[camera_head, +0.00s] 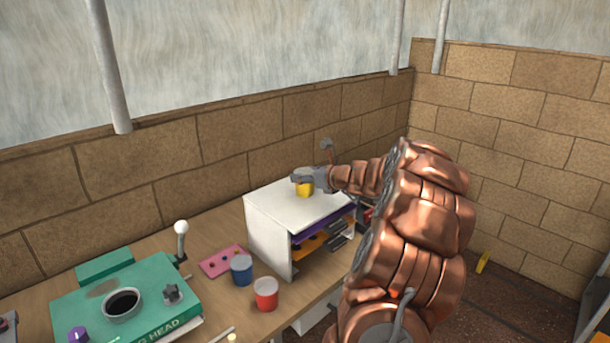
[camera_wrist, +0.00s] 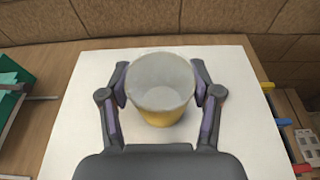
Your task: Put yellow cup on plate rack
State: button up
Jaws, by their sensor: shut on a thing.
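A yellow cup (camera_head: 304,189) is at the white top of a shelf unit, which I take to be the plate rack (camera_head: 268,240). In the wrist view the yellow cup (camera_wrist: 160,112) is upright, its pale, empty inside facing the camera. My gripper (camera_head: 300,178) is shut on the cup, with one finger on each side; the fingers (camera_wrist: 160,88) show clearly in the wrist view. The white top (camera_wrist: 75,130) lies beneath the cup. I cannot tell whether the cup's base touches it. In the head view my gripper covers the cup's upper part.
A blue cup (camera_head: 241,270) and a red cup (camera_head: 265,294) stand on the wooden table left of the white unit. A pink piece (camera_head: 221,261) and a large green book (camera_head: 125,305) lie further left. A brick wall (camera_head: 220,150) runs behind. The white top around the cup is clear.

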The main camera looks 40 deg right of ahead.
jog(key=o, duration=1.1)
jog(key=shift+r, duration=0.2)
jog(key=b+v, duration=0.1)
jog(key=v, duration=1.1)
jog(key=shift+a, duration=0.1)
